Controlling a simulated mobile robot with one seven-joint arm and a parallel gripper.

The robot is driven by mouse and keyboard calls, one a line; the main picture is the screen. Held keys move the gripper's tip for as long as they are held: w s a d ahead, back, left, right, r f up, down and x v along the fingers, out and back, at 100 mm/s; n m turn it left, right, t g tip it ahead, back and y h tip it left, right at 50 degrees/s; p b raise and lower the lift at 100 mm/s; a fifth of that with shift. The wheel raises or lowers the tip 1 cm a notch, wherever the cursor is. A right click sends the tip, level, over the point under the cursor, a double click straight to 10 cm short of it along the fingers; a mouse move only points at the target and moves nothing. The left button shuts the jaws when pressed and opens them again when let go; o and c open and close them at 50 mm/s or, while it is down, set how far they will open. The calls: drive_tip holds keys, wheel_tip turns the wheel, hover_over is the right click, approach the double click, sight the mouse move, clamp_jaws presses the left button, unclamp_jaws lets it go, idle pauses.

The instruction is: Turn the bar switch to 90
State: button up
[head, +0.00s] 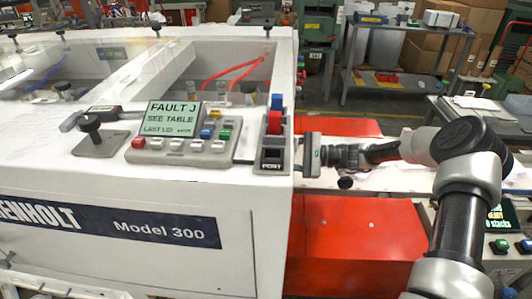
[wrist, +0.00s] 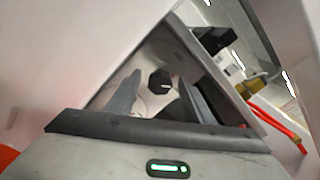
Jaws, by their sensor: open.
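A dark round knob (wrist: 161,81) with a short white mark shows in the wrist view. It lies between the two finger outlines, on a pale surface inside a dark-edged, angled frame. It looks like the bar switch, but its scale is too small to read. My gripper (wrist: 158,88) is open, with the fingers on either side of the knob in the picture; contact is not visible. In the head view my gripper (head: 304,155) is at the right end of the white machine (head: 255,225), pointing left. Its fingertips and the knob are hidden or too small there.
A red and blue upright part (head: 275,118) stands near my gripper. Red surfaces (head: 350,235) lie below the arm.

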drive_tip(key=shift+a, duration=0.6)
drive_tip(key=c, duration=1)
drive_tip(key=shift+c, duration=0.2)
drive_tip(key=shift+m, duration=0.3)
drive_tip(key=shift+r+m+p, duration=0.1)
drive_tip(key=shift+m+p, duration=0.95)
drive_tip(key=shift+m, duration=0.15)
drive_tip(key=shift+m+p, duration=0.8)
drive_tip(key=shift+m, duration=1.5)
